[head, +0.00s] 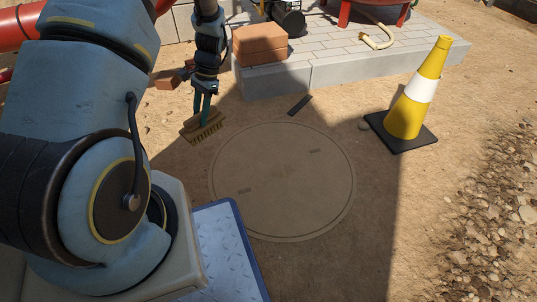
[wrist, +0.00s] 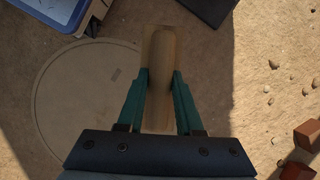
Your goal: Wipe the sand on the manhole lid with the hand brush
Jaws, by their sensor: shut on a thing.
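The round manhole lid (head: 283,185) is set flush in the sandy ground and looks dusty and sand-coloured; no separate sand pile can be made out. The hand brush (head: 202,128) has a wooden body with bristles facing down. My gripper (head: 203,103) is shut on it, at the lid's far left edge. I cannot tell whether the bristles touch the ground. In the wrist view, the brush's wooden handle (wrist: 160,70) lies between the green fingers of my gripper (wrist: 160,88), and the lid (wrist: 75,95) shows to the left.
A yellow and white cone (head: 408,105) stands right of the lid. A dark flat bar (head: 300,105) lies beyond it. Bricks (head: 260,43) sit on a paved platform (head: 340,72) behind. Gravel (head: 500,215) lies at right. The ground between lid and cone is mostly clear.

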